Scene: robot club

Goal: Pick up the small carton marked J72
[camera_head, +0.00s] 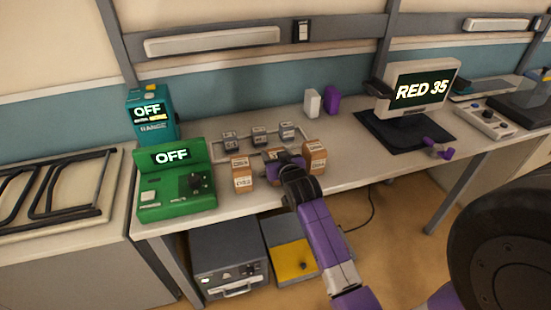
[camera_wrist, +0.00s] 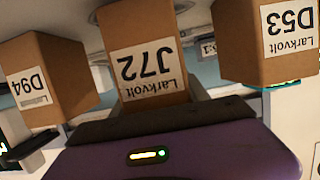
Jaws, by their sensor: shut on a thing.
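The small brown carton marked J72 (camera_wrist: 150,55) is in the middle of the wrist view, its white label upside down. My gripper (camera_wrist: 155,115) is shut on it, with the carton just beyond the dark edge of the purple gripper body. In the head view my gripper (camera_head: 287,161) is over the worktop and hides most of the middle carton (camera_head: 272,154). I cannot tell whether the carton touches the surface. A carton marked D94 (camera_wrist: 50,70) is at the left of the wrist view, and one marked D53 (camera_wrist: 262,45) is at the right.
Two brown cartons stand close on either side, at left (camera_head: 242,173) and right (camera_head: 315,156) in the head view. Several small grey boxes (camera_head: 259,137) stand behind. A green device (camera_head: 175,183) reading OFF is at left; a monitor (camera_head: 422,85) reads RED 35.

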